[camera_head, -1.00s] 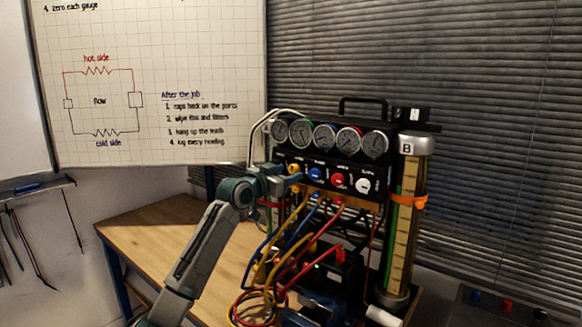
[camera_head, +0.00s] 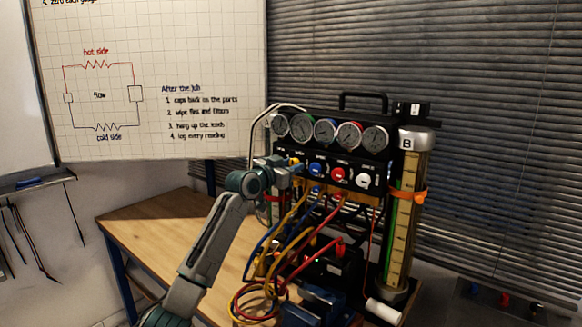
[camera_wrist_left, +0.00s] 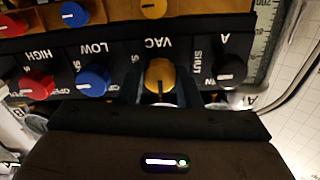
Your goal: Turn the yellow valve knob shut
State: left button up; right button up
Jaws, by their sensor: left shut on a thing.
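The yellow valve knob (camera_wrist_left: 160,73) sits on the black panel under the label VAC in the wrist view, which shows the panel upside down. Its dark pointer line runs toward the bottom of that picture. My left gripper (camera_wrist_left: 159,92) is shut on this knob, with one finger on each side. In the head view my left gripper (camera_head: 294,170) reaches the left part of the panel from the left, and mostly hides the knob. My right gripper is not in view.
A blue knob (camera_head: 316,169), a red knob (camera_head: 338,174) and a white knob (camera_head: 363,181) stand to the right on the panel. Several gauges (camera_head: 325,131) sit above. Coloured hoses (camera_head: 283,243) hang below. A glass cylinder (camera_head: 407,215) stands at right. The wooden table (camera_head: 150,235) is clear at left.

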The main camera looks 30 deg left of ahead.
pick_arm(q)
jog(key=shift+m, duration=0.3)
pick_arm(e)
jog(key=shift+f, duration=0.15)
pick_arm(q)
jog(key=m+b, duration=0.1)
jog(key=m, duration=0.2)
jog(key=shift+m, duration=0.4)
jog(key=m+b, duration=0.1)
jog(key=m, duration=0.3)
jog(key=shift+m, duration=0.3)
jog(key=m+b, duration=0.1)
jog(key=m, duration=0.4)
jog(key=shift+m+b, duration=0.35)
jog(key=shift+m, duration=1.45)
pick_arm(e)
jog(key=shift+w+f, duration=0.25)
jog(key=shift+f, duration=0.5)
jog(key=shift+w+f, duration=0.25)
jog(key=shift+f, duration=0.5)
pick_arm(q)
jog(key=shift+r, duration=0.1)
jog(key=o, duration=1)
jog(key=shift+c, duration=0.2)
